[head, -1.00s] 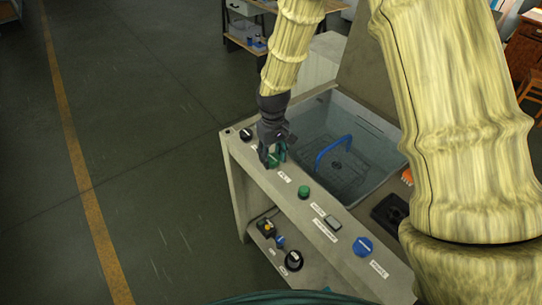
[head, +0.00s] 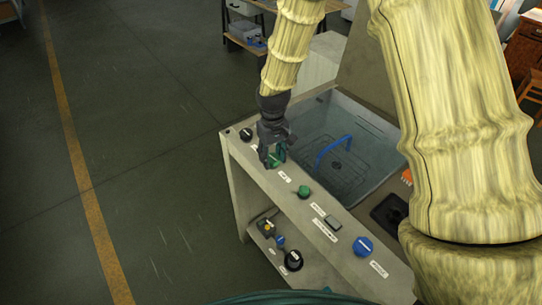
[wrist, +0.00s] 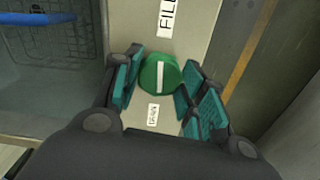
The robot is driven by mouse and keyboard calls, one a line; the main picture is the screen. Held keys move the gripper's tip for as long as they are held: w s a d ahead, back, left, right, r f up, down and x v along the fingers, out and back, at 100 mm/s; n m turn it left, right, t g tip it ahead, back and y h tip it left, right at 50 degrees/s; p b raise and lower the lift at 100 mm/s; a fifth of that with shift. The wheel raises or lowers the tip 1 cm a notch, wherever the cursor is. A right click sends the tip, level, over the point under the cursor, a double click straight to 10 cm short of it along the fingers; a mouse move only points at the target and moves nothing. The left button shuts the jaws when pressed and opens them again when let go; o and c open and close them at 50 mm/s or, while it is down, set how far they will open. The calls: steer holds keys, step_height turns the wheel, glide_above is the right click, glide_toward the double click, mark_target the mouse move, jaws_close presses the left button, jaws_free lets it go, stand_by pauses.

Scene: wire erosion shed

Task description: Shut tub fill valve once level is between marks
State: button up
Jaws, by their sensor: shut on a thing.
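The green fill valve knob (wrist: 160,75) is round with a white line across it, next to a "FILL" label (wrist: 167,14) in the wrist view. The line runs roughly along the length of the rail. My gripper (wrist: 161,88) is shut on the knob, with a teal pad on either side. In the head view my gripper (head: 271,160) is at the far end of the panel and partly hides the knob. The tub (head: 380,128) has grey-blue walls and holds a wire basket (head: 335,175) with a blue handle. I cannot make out the water level or any marks.
A lower shelf carries a black dial (head: 293,259). Open floor lies to the left.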

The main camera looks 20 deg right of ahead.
mark_target(273, 158)
steer(key=shift+s+f, duration=0.1)
steer(key=shift+s, duration=0.05)
stand_by(0.3)
steer(key=o, duration=1)
steer(key=shift+o, duration=0.2)
step_height(273, 158, up, 12)
steer(key=shift+d, duration=0.1)
